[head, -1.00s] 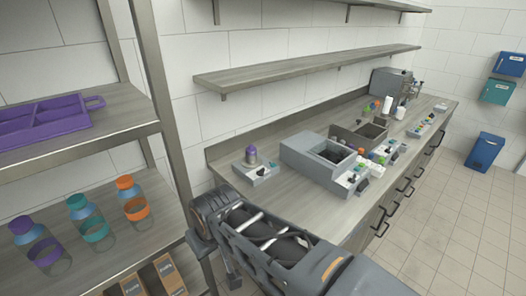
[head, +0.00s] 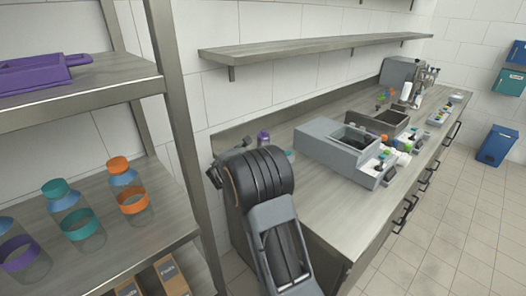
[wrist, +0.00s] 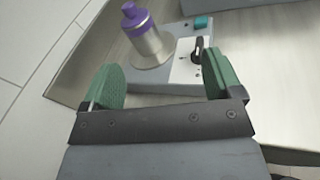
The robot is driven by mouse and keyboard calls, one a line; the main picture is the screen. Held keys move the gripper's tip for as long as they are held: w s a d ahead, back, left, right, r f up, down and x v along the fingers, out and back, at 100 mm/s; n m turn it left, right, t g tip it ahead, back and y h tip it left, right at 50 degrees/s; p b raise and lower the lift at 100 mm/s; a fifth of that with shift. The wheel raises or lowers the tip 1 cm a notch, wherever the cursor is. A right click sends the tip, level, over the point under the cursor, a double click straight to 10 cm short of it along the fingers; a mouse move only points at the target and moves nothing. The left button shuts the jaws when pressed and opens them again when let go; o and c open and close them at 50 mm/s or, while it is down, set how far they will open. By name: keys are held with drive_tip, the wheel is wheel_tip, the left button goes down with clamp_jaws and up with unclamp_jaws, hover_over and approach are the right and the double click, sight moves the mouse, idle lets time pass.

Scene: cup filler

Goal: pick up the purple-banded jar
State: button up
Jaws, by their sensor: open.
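My gripper (wrist: 160,84) is open and empty in the wrist view, with a green pad on each side. Ahead of it, between the pad lines, a silvery jar with a purple cap and purple band (wrist: 148,40) stands upright on a grey station (wrist: 150,78), apart from the pads. In the head view, only its purple top (head: 263,138) shows behind my arm, which hides the gripper. Another jar with a purple band, clear-walled (head: 18,255), stands on the left rack's shelf, cut by the picture edge.
On that shelf stand a teal-banded jar (head: 78,222) and an orange-banded jar (head: 131,198). A purple tray (head: 40,76) lies on the shelf above. A grey box machine (head: 335,150) stands on the counter (head: 305,210). The station's dark knob (wrist: 199,48) is near the right pad.

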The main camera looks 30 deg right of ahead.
sight(261, 139)
drive_tip(key=w+d+n, duration=0.1)
drive_tip(key=w+d, duration=0.1)
drive_tip(key=w+d+f+n+t, duration=0.1)
drive_tip(key=w+d, duration=0.1)
drive_tip(key=w+d+f+n+t, duration=0.1)
drive_tip(key=w+d, duration=0.1)
drive_tip(key=w, duration=0.1)
drive_tip(key=shift+d+f, duration=0.2)
drive_tip(key=shift+d, duration=0.1)
drive_tip(key=shift+r+p+x, duration=0.1)
drive_tip(key=shift+p+x, duration=0.35)
drive_tip(key=shift+x, duration=1.15)
drive_tip(key=shift+r+p+x, duration=0.15)
drive_tip(key=shift+p+x, duration=0.3)
drive_tip(key=shift+x, duration=1.1)
drive_tip(key=shift+w+a, duration=0.1)
drive_tip(key=c, duration=1.1)
drive_tip(key=shift+c, duration=0.3)
drive_tip(key=shift+r, duration=0.2)
